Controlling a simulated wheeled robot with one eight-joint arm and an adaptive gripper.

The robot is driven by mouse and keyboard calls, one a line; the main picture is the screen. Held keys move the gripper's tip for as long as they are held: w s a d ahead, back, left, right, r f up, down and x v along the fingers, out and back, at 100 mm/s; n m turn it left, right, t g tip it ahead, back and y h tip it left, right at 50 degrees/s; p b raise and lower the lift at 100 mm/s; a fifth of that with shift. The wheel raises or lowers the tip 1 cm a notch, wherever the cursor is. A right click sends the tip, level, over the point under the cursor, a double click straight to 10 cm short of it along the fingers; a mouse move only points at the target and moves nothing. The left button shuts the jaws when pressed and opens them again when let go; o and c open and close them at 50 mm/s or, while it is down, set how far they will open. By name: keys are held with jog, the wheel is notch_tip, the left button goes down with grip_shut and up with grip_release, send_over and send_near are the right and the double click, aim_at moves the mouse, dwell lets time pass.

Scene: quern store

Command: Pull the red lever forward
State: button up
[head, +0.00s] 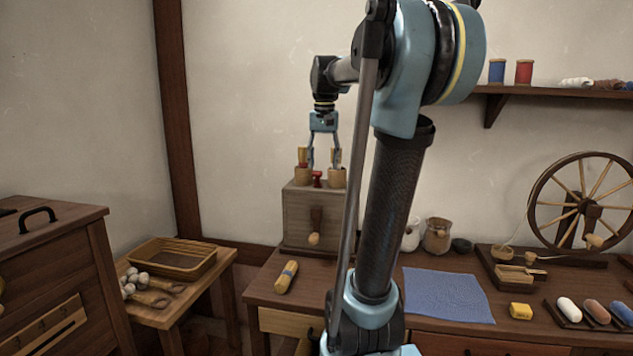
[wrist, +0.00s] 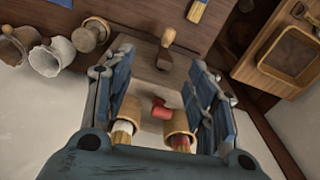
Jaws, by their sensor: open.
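A small red piece (head: 317,179), which looks like the red lever, stands on top of a grey-brown wooden box (head: 296,212) between two wooden cups. In the wrist view the red piece (wrist: 160,108) shows between my fingers, not touching either. My gripper (head: 324,163) is open, points down over the box and holds nothing. In the wrist view the gripper (wrist: 160,88) has its fingers spread on either side of the box top. The left cup (head: 302,174) and right cup (head: 337,177) hold brush-like tools and stand close to the fingertips.
A brown wooden handle (head: 315,218) with a pale knob hangs on the box front. The bench also carries a blue cloth (head: 448,295), a yellow-brown brush (head: 287,277), pots (head: 437,236) and a spinning wheel (head: 585,205). A wicker tray (head: 172,259) sits on a side table.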

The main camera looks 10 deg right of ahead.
notch_tip(320, 180, up, 8)
jog(key=m, duration=0.2)
send_over(317, 177)
jog(key=shift+g, duration=0.4)
jog(key=f, duration=1.7)
jog(key=shift+w+f, duration=0.25)
jog(key=shift+w, duration=0.1)
jog(key=shift+c, duration=0.3)
jog(key=c, duration=0.9)
